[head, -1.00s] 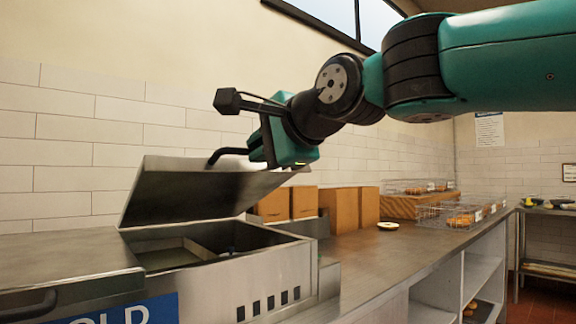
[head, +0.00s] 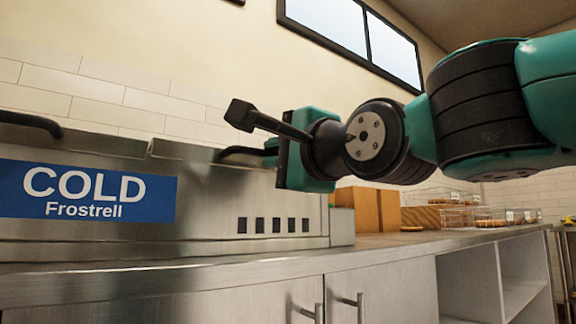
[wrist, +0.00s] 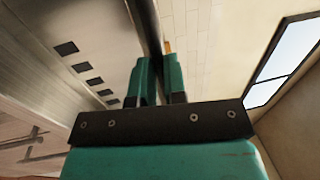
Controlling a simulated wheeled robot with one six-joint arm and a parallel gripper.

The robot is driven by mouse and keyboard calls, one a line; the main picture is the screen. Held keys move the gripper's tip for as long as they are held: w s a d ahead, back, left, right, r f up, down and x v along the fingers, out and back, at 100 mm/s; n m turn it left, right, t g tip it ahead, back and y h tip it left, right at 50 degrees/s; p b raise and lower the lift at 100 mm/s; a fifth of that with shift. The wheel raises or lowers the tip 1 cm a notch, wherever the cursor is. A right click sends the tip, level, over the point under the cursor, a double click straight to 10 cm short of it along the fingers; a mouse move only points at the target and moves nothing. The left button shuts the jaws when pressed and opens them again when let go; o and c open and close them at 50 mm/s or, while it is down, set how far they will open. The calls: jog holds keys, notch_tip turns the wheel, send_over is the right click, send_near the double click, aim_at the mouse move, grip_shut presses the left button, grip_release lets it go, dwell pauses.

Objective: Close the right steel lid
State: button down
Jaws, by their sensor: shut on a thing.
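The right steel lid (head: 185,151) shows as a low, thin strip along the top of the cold unit (head: 200,200). From this low view I cannot tell whether it lies fully flat. Its dark handle (head: 240,152) sticks out to the right, into my gripper (head: 270,154). In the wrist view my gripper (wrist: 158,78) has its two teal fingers shut on the dark handle bar (wrist: 150,25), which runs up between them. The well under the lid is hidden.
The left lid's dark handle (head: 30,122) is at the far left. Brown boxes (head: 365,207) and wire baskets (head: 475,215) stand on the counter to the right. Cupboard doors with handles (head: 350,300) and open shelves (head: 520,275) are below.

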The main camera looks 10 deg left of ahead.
jog(key=shift+a+f+b, duration=0.1)
jog(key=shift+f+b, duration=0.35)
jog(key=shift+f, duration=0.45)
jog(key=c, duration=1.2)
grip_release()
jog(key=shift+w, duration=0.1)
jog(key=shift+o, duration=0.2)
jog(key=shift+r, duration=0.15)
jog(key=b+v, duration=1.7)
jog(key=b, duration=0.1)
jog(key=shift+d+f+b, duration=0.2)
jog(key=shift+f+b, duration=0.05)
jog(key=shift+b, duration=0.1)
